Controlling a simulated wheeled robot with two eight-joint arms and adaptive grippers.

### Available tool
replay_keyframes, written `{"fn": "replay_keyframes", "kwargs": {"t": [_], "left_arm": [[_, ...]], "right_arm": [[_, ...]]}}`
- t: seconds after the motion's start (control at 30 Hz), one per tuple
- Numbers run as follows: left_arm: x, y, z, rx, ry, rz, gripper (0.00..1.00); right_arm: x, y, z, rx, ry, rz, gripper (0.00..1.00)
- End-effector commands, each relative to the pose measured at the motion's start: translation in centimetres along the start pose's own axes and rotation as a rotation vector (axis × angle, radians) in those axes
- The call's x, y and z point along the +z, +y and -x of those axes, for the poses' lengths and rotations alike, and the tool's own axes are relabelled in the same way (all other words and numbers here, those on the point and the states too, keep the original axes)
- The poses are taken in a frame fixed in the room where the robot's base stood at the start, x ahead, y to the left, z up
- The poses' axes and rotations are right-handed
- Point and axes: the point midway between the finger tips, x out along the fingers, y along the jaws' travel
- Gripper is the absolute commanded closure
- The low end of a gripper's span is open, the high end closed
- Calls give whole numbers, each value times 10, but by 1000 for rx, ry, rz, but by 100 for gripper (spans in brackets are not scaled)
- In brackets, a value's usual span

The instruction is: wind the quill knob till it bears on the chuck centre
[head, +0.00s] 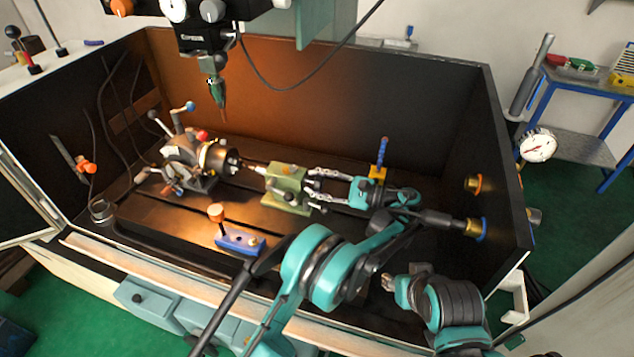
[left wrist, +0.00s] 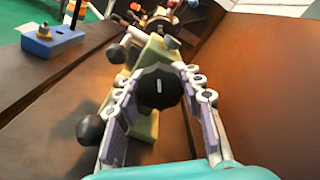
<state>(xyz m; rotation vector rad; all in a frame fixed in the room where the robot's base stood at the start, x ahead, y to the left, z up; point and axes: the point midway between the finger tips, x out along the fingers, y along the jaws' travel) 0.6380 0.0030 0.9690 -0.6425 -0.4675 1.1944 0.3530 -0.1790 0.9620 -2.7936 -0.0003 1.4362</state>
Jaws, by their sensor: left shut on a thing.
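The green tailstock (head: 287,187) stands on the slotted bed, with its thin quill (head: 254,164) pointing left at the chuck (head: 215,158) of the indexing head. The quill tip is close to the chuck face; whether they touch is too small to tell. My left gripper (head: 312,184) reaches in from the right at the tailstock's rear end. In the left wrist view the black quill knob (left wrist: 160,88), with a pale mark, sits between its two fingers, which are shut on it. The fingers hide the knob in the head view. My right gripper (head: 388,284) is low at the right, unclear and away from the work.
A blue block with an orange-topped post (head: 240,242) stands in front of the tailstock. Ball-ended levers (left wrist: 90,129) stick out beside the knob. A spindle with a green tool (head: 216,92) hangs above.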

Motion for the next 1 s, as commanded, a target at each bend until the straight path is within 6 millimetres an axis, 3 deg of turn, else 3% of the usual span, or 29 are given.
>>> {"fn": "replay_keyframes", "kwargs": {"t": [0.5, 1.0], "left_arm": [[0, 1, -1, 2, 0, -428, 93], [0, 1, -1, 2, 0, -585, 93]], "right_arm": [[-1, 0, 1, 0, 0, 0, 60], [-1, 0, 1, 0, 0, 0, 60]]}}
